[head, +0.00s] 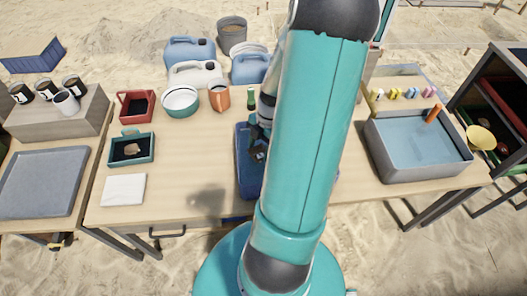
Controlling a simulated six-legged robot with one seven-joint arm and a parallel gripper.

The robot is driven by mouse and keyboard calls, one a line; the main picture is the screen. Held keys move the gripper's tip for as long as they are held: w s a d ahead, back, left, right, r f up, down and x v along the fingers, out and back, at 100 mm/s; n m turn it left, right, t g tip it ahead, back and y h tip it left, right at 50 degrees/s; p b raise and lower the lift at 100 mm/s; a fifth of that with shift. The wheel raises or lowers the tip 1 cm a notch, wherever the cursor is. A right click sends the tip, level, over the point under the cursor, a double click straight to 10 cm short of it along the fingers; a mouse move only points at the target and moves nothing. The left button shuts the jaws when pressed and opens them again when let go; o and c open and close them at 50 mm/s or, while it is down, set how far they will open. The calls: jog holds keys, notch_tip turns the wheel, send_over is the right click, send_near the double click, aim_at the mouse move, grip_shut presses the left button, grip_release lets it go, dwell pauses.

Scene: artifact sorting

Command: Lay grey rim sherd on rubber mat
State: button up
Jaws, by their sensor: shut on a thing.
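My gripper (259,142) is over the middle of the main table, partly hidden by my arm. It is shut on a small dark grey piece (258,156), which appears to be the grey rim sherd; its shape is hard to make out. Below it lies a dark blue tray or mat (246,180), its right part hidden behind my arm. I cannot tell whether the piece touches it. A flat grey-blue panel with a raised edge (42,182) lies on the left table. I cannot tell which of these two is the rubber mat.
A grey basin (377,150) is at right. Bare tabletop (185,165) lies left of the gripper.

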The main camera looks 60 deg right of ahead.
aim_at(263, 152)
jog(key=shift+d+f, duration=0.9)
jog(key=shift+f, duration=0.2)
jog(key=shift+w+d+f, duration=0.1)
jog(key=shift+f, duration=1.5)
jog(key=shift+f, duration=0.15)
jog(key=o, duration=1)
jog(key=v, duration=1.2)
jog(key=shift+r, duration=0.25)
